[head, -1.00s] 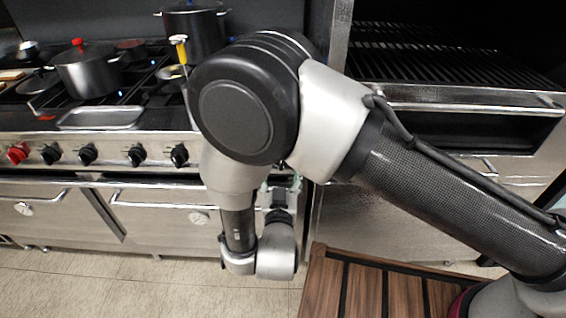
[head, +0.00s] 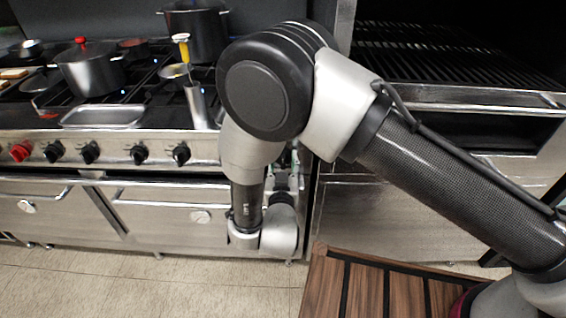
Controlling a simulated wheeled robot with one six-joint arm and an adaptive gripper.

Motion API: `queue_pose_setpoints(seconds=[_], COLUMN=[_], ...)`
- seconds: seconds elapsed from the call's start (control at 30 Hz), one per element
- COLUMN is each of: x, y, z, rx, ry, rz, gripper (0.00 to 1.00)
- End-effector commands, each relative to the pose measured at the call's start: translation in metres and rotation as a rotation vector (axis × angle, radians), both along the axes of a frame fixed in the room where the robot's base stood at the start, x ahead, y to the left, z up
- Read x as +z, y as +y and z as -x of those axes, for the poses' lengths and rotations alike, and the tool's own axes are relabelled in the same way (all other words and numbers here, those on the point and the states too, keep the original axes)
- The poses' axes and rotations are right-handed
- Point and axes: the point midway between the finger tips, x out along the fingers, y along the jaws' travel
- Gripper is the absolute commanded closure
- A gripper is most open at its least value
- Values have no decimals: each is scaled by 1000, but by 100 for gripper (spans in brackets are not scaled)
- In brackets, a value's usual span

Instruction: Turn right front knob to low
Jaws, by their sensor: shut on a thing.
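The range's front panel (head: 110,150) carries a row of knobs: a red one (head: 20,151) at the left and several black ones, the rightmost visible (head: 181,154) left of my arm. Any knob farther right is hidden behind my forearm and wrist. My gripper (head: 287,160) is partly visible behind my wrist, at about panel height at the range's right end. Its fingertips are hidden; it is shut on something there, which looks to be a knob. The knob's pointer setting cannot be seen.
A lidded pot (head: 90,72), a tall dark pot (head: 194,32) and a shallow metal tray (head: 102,116) stand on the range. Oven doors (head: 165,215) lie below. A grill (head: 440,65) is at right. A wooden slatted mat (head: 385,285) lies on the floor.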

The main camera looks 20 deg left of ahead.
Motion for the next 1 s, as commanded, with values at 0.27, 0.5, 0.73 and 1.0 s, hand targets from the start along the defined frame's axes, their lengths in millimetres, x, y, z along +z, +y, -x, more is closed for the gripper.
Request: queue_pose_setpoints(seconds=[0.27,0.5,0.73,1.0], x=[0,0,0,-1], y=[0,1,2,3], z=[0,0,0,1], rx=[0,0,0,0], ry=[-12,-48,-88,-124], rz=[52,198,367,517], gripper=[80,80,80,80])
